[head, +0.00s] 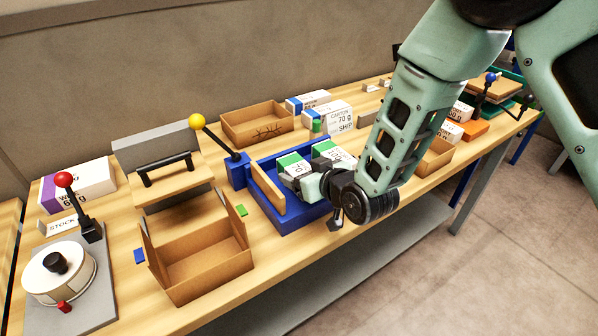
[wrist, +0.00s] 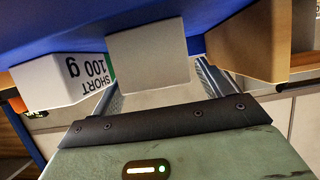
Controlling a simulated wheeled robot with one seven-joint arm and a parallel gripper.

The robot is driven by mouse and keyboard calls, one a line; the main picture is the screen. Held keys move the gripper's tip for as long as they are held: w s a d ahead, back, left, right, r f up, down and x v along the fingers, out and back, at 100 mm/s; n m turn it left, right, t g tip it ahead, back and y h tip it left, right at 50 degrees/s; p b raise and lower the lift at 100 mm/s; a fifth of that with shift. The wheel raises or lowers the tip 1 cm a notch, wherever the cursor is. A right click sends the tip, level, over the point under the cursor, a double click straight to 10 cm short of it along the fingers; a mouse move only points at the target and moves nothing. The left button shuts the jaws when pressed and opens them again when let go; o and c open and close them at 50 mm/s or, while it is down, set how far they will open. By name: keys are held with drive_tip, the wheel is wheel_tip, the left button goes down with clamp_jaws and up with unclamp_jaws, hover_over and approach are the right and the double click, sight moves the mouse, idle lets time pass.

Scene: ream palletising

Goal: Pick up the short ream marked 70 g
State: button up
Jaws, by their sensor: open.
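Two white reams with green bands lie side by side in a blue tray (head: 292,216). The left ream (head: 293,164) shows part of a marking that looks like 70, partly hidden by my gripper. The right ream (head: 334,153) reads SHORT 100 g in the wrist view (wrist: 62,80). My gripper (head: 308,186) is at the near end of the left ream. In the wrist view my open fingers (wrist: 158,76) stand either side of a plain pale ream end (wrist: 148,54), beside the wooden guide. I cannot tell whether they touch it.
The tray's wooden guide (head: 267,188) stands left of the reams. A yellow-knobbed lever (head: 218,138) rises behind it. An open cardboard box (head: 200,262) is at the front left, another box (head: 257,124) behind.

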drive_tip(key=c, duration=1.2)
drive_tip(key=shift+r, duration=0.1)
